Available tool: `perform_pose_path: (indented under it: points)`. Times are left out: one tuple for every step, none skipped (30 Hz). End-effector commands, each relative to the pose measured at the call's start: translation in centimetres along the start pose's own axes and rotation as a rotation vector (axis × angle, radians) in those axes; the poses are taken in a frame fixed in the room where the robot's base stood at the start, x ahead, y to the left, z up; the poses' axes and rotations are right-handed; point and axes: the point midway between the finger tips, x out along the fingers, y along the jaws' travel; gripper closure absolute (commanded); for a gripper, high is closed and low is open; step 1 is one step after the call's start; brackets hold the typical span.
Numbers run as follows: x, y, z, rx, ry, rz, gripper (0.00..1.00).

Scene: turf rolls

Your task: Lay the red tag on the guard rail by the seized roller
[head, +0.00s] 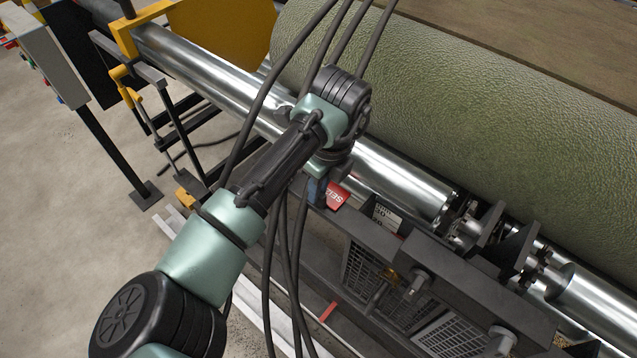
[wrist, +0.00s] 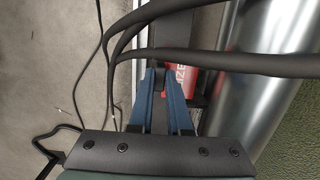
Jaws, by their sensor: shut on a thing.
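The red tag (head: 337,196) with white lettering shows just right of my gripper (head: 317,190) in the head view. In the wrist view the tag (wrist: 181,78) shows beyond and right of the blue fingertips (wrist: 160,76), partly hidden by a finger and a cable. My gripper is shut on the tag; the grip itself is mostly hidden. The dark guard rail (head: 365,232) runs under or close to the tag; I cannot tell whether they touch. The shiny roller (head: 405,183) lies just behind the tag; it also shows in the wrist view (wrist: 262,75).
A white label (head: 387,217) sits on the rail to the right. A big green turf roll (head: 470,110) lies behind. Brackets (head: 515,245) and mesh guards (head: 370,270) are at the lower right. My dark cables cross the view. Bare floor (head: 75,210) is at left.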

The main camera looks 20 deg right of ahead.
Motion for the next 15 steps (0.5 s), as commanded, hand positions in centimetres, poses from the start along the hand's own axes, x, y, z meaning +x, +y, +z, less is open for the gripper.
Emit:
perform_pose_path:
  points:
    - [0.10, 0.00, 0.01, 0.000, -0.001, -0.001, 1.00]
    - [0.09, -0.01, 0.02, 0.000, -0.001, -0.001, 1.00]
    - [0.08, -0.02, 0.02, 0.000, -0.001, -0.001, 1.00]
    - [0.07, -0.02, 0.02, 0.000, -0.001, -0.001, 1.00]
    - [0.06, -0.02, 0.02, 0.000, -0.001, -0.001, 1.00]
    - [0.07, -0.03, 0.02, 0.000, -0.001, -0.001, 1.00]
    - [0.12, -0.03, 0.00, 0.000, -0.001, -0.001, 1.00]
    - [0.21, -0.03, -0.02, 0.000, -0.001, -0.001, 1.00]
    - [0.35, -0.03, -0.05, 0.000, -0.001, -0.001, 1.00]
    - [0.45, -0.04, -0.06, 0.000, -0.001, -0.001, 1.00]
    - [0.39, -0.04, -0.04, 0.000, -0.001, -0.001, 0.80]
    - [0.35, -0.05, -0.03, 0.000, -0.002, -0.002, 0.73]
    - [0.34, -0.04, -0.03, 0.000, -0.001, -0.001, 0.68]
    - [0.34, -0.05, -0.03, 0.000, -0.001, -0.001, 0.62]
    - [0.34, -0.04, -0.03, 0.000, -0.001, -0.001, 0.55]
